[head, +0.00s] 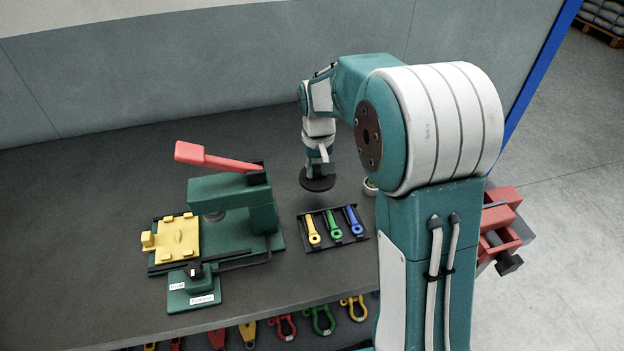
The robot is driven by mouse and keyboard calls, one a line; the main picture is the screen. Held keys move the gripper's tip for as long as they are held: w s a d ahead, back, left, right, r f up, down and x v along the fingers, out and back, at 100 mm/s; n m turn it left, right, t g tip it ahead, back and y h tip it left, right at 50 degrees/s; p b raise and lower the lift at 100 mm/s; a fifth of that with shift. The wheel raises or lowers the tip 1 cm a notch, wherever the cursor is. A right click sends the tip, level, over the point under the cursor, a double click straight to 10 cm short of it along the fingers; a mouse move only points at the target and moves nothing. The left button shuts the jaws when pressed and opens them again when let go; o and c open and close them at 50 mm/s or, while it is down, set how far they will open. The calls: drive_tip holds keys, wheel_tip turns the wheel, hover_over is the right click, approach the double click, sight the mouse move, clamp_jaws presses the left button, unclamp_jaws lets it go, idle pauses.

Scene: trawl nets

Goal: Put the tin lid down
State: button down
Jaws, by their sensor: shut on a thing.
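The tin lid (317,184) is a dark, round, flat disc in the middle of the head view, behind the tray of coloured tools. My gripper (319,170) points down over it and is shut on its top. The lid looks roughly level. I cannot tell whether it touches the bench or hangs just above it. A pale round tin (370,186) stands just right of the lid, partly hidden by my arm.
A black tray (310,247) holds yellow, green and blue tools. A green press (232,200) with a red lever and yellow plate stands left. A red vise (503,225) is at the right edge. The bench (95,200) is clear at the back left.

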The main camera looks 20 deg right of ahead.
sight(318, 179)
drive_tip(key=w+d+f, duration=0.1)
drive_tip(key=w+f, duration=0.1)
drive_tip(key=f, duration=0.1)
drive_tip(key=shift+w+d, duration=0.3)
drive_tip(key=shift+d, duration=0.05)
drive_tip(key=f, duration=0.1)
drive_tip(key=a+f, duration=0.1)
drive_tip(key=f, duration=0.1)
drive_tip(key=shift+f, duration=0.15)
drive_tip(key=shift+a, duration=0.3)
drive_tip(key=shift+d, duration=0.15)
drive_tip(key=shift+c, duration=2.3)
unclamp_jaws()
drive_tip(key=shift+d+f, duration=0.1)
drive_tip(key=shift+d, duration=0.3)
drive_tip(key=shift+a, duration=0.1)
